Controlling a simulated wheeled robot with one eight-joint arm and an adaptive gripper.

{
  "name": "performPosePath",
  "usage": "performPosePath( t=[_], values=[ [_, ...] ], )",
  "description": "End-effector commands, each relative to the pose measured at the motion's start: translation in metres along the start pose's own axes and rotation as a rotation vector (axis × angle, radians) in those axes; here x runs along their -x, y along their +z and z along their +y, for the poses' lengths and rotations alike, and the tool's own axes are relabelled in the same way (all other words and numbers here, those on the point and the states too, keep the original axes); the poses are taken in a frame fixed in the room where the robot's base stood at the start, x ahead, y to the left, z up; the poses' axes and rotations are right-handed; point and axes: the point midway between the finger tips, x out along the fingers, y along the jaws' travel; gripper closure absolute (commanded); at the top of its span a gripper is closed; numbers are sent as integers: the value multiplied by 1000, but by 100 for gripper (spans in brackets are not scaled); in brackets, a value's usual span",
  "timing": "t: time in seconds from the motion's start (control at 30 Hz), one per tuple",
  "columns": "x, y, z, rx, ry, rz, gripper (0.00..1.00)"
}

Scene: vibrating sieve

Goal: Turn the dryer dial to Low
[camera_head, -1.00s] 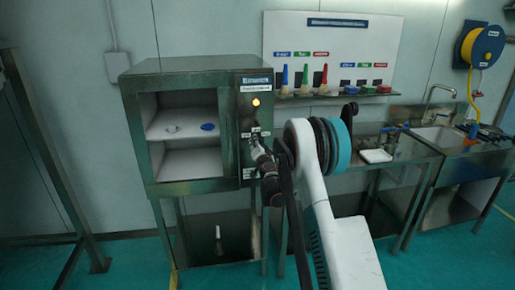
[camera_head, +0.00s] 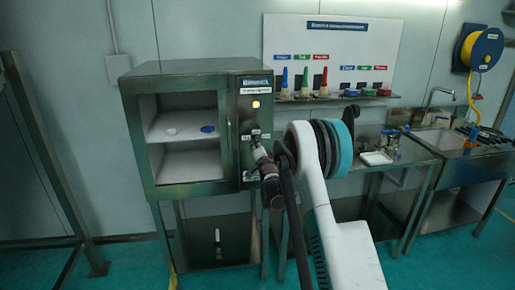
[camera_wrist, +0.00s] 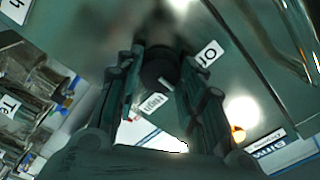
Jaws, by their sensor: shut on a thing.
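The dryer (camera_head: 185,72) is a steel cabinet with an open compartment and a control panel (camera_head: 256,88) on its right side. A lit amber lamp (camera_head: 256,104) is on the panel, and it also shows in the wrist view (camera_wrist: 238,134). My gripper (camera_head: 255,146) is at the lower part of the panel. In the wrist view my gripper (camera_wrist: 158,85) has its fingers on both sides of the dark round dial (camera_wrist: 160,66), shut on it. Small white labels surround the dial; I cannot read which setting it points to.
A white cap (camera_head: 171,131) and a blue lid (camera_head: 208,128) lie on the dryer's upper shelf. To the right, a wall rack (camera_head: 340,98) holds coloured brushes and blocks above a steel table. A sink (camera_head: 440,140) stands farther right.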

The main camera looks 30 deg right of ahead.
Motion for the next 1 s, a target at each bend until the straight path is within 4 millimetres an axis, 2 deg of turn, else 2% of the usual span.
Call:
performPosePath(
  t=[0.03,0.07,0.13,0.57,0.77,1.0],
  values=[
    [0,0,0,0,0,1,88],
    [0,0,0,0,0,1,60],
    [0,0,0,1,0,1,44],
    [4,0,0,1,0,0,42],
    [34,0,0,2,0,0,42],
    [83,0,0,1,1,0,42]
  ],
)
